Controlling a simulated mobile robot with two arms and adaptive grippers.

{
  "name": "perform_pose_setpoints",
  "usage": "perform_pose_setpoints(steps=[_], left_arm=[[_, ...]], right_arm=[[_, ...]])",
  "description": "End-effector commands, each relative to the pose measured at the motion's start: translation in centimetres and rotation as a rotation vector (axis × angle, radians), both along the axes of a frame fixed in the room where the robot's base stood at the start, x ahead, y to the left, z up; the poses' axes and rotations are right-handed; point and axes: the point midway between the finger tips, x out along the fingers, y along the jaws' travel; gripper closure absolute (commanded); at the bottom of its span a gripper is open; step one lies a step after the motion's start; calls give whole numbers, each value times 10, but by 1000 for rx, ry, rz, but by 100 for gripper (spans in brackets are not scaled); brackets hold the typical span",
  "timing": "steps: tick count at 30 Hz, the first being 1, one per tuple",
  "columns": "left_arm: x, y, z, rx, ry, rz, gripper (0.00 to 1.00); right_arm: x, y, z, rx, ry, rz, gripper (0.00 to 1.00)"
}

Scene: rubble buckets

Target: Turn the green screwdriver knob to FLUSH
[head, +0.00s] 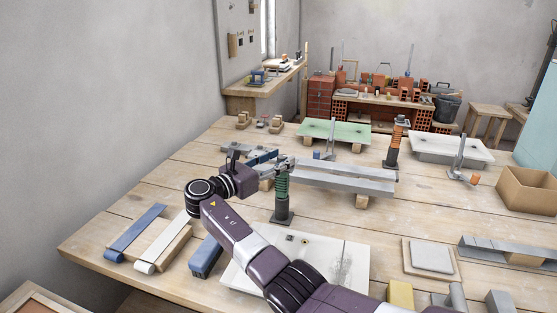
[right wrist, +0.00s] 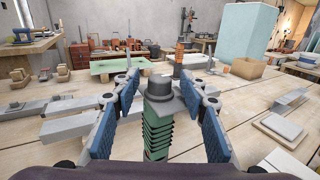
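The green screwdriver (head: 282,188) stands upright on the wooden table, with a ribbed green handle and a dark base. No FLUSH mark can be made out. My left gripper is not in view.
Grey metal bars (head: 345,177) lie just behind the screwdriver. A white board (head: 340,262) lies in front. An orange-ribbed tool (head: 394,145) stands farther back, near a green board (head: 345,132). A cardboard box (head: 528,190) is at the right. Bare table lies between.

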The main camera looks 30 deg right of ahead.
Motion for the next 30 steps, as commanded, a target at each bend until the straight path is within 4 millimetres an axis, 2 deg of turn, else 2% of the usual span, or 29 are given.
perform_pose_setpoints(steps=[4,7,15,21,24,30], left_arm=[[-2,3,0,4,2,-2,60],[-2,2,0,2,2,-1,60],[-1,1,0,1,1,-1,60],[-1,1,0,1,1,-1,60],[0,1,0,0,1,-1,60],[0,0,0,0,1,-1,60]], right_arm=[[-1,4,0,0,0,1,60],[-3,15,-1,1,0,2,60],[-15,70,0,2,0,3,60],[-23,103,0,1,1,1,60],[-25,112,0,0,0,1,60],[-27,117,0,0,0,-1,60]])
